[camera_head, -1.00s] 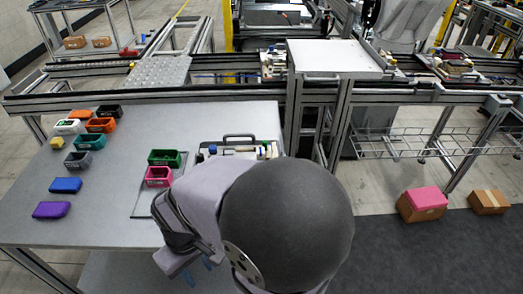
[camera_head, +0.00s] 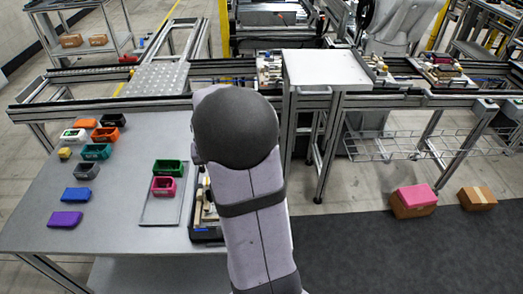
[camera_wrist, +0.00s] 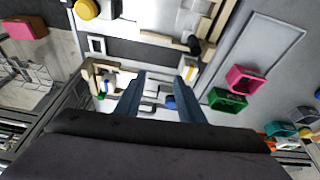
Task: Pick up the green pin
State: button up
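Beyond the fingers is a pallet fixture with pale wooden pieces (camera_wrist: 88,80), a blue round piece (camera_wrist: 169,102) and white parts. Another dark fixture tray (camera_wrist: 125,48) at the top holds a yellow round piece (camera_wrist: 87,8), wooden bars and a white block. In the head view this tray (camera_head: 207,236) is partly hidden behind my arm, and my gripper is hidden too.
A green bin (camera_head: 167,167) and a pink bin (camera_head: 164,187) stand on a grey mat. Several coloured bins and blocks, including a purple block (camera_head: 65,219), lie at the table's left. A conveyor rail (camera_head: 120,101) and a raised white platform (camera_head: 325,68) stand behind the table.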

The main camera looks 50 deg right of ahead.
jog(key=d+m, duration=0.1)
jog(key=d, duration=0.3)
jog(key=s+d+r+m+h, duration=0.1)
jog(key=d, duration=0.4)
jog(key=s+d+r+m, duration=0.1)
jog(key=d+m, duration=0.1)
jog(key=d, duration=0.3)
jog(key=shift+g, duration=0.3)
jog(key=shift+p+x, duration=0.7)
jog(key=shift+x, duration=0.4)
jog(key=shift+d, duration=0.1)
jog(key=shift+w+p+x, duration=0.1)
jog(key=shift+p+x, duration=0.55)
jog(key=shift+x, duration=0.6)
jog(key=shift+w+p+x, duration=0.15)
jog(key=shift+p+x, duration=0.5)
jog(key=shift+x, duration=0.6)
jog(key=shift+d, duration=0.15)
jog(key=shift+c, duration=0.3)
grip_shut()
